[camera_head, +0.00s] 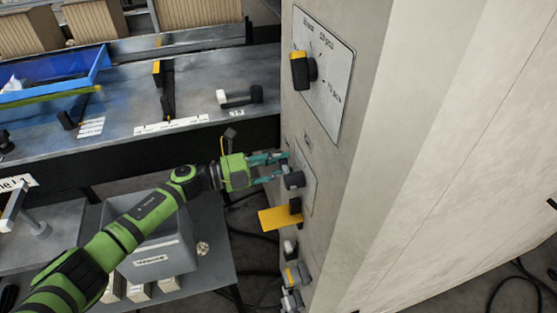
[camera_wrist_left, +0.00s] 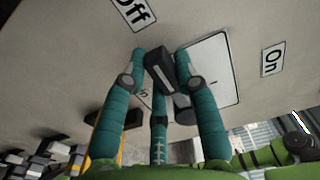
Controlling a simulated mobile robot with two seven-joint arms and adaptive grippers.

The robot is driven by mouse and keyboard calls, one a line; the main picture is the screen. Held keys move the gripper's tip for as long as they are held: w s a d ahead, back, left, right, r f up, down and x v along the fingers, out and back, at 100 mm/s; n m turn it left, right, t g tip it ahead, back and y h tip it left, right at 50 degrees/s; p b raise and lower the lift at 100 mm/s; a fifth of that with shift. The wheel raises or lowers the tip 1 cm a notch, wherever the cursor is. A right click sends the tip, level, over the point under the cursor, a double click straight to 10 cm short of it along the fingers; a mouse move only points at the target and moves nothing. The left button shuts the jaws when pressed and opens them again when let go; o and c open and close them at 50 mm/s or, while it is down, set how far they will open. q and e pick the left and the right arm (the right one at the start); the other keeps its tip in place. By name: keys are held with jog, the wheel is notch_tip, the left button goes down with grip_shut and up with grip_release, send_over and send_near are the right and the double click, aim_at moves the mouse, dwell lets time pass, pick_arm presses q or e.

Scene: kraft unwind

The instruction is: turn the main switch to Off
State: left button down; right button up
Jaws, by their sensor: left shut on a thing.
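The main switch, a dark rotary handle with a grey end face, shows between the fingers in the left wrist view (camera_wrist_left: 160,72). It slants from upper left to lower right in that picture. An "Off" label (camera_wrist_left: 133,12) is to its upper left and an "On" label (camera_wrist_left: 272,60) to its right. In the head view the switch (camera_head: 293,180) sticks out of the cabinet's side, partly behind the fingers. My left gripper (camera_head: 283,166) has its teal fingers shut on the handle, one on each side of it. My right gripper is not in view.
A larger yellow and black knob (camera_head: 303,69) sits on a white panel above. A yellow plate (camera_head: 279,218) juts out below the gripper, with several more switches under it. A grey bin (camera_head: 161,248) and a workbench (camera_head: 205,107) stand left of the cabinet.

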pick_arm(q)
jog(key=shift+f, duration=0.1)
dwell(0.5)
jog(key=c, duration=0.9)
grip_release()
jog(key=shift+c, duration=0.2)
jog(key=v, duration=1.2)
